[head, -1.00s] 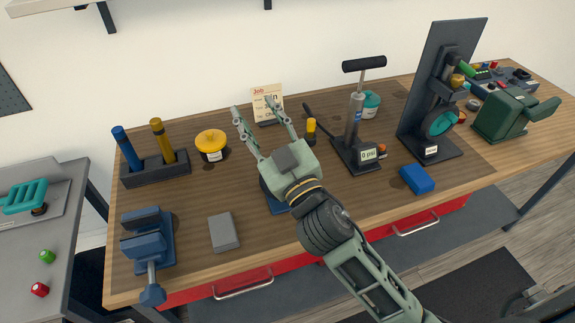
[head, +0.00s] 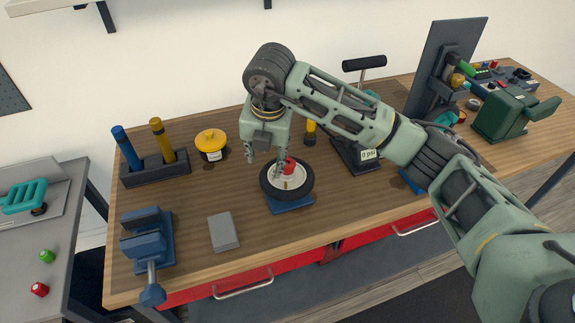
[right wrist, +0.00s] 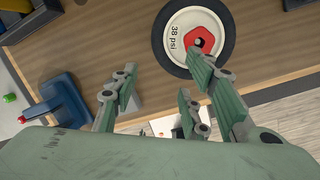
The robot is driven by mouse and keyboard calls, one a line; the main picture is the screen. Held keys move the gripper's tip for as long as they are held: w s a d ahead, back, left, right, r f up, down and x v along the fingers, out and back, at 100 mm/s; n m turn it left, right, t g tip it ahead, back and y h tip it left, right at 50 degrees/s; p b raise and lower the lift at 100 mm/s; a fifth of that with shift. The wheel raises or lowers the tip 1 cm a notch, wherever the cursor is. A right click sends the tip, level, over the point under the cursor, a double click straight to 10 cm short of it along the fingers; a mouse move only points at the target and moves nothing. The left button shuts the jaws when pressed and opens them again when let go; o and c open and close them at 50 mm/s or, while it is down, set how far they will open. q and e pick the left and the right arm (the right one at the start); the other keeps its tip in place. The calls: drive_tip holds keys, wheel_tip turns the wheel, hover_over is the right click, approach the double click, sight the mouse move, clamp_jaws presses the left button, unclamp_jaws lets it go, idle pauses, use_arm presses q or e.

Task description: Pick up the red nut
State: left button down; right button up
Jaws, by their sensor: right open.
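The red nut (head: 289,165) sits at the hub of a small wheel (head: 308,187) on the workbench, partly behind a finger of my right gripper. In the right wrist view the red hexagonal nut (right wrist: 201,41) shows on the pale hub of the wheel (right wrist: 173,59), which is marked 38 psi. My right gripper (head: 266,160) points down and is open and empty, just left of the nut and higher than it. In the right wrist view the nut lies beyond the right-hand fingertips. My left gripper is not in view.
The wheel rests on a blue base (head: 291,207). A grey block (head: 223,232) and a blue vise (head: 148,240) stand to the left. A yellow-lidded pot (head: 211,141) is behind, and a pump (head: 364,64) stands to the right. A red cap-like piece (head: 39,289) lies on the side table.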

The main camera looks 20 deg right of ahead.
sight(287, 167)
drive_tip(key=d, duration=0.1)
drive_tip(key=d+h, duration=0.1)
drive_tip(key=d, duration=0.1)
drive_tip(key=w+d+m+h, duration=0.1)
drive_tip(key=shift+d+r+p, duration=0.3)
drive_tip(key=shift+d+r, duration=0.05)
drive_tip(key=shift+r, duration=0.05)
drive_tip(key=p+x, duration=0.1)
drive_tip(key=x, duration=0.1)
drive_tip(key=p+x, duration=0.1)
drive_tip(key=x, duration=0.1)
drive_tip(key=p+x, duration=0.1)
drive_tip(key=x, duration=0.1)
drive_tip(key=shift+a, duration=0.35)
drive_tip(key=shift+w+f, duration=0.15)
drive_tip(key=shift+f, duration=0.35)
drive_tip(key=c, duration=0.9)
drive_tip(key=shift+r, duration=0.15)
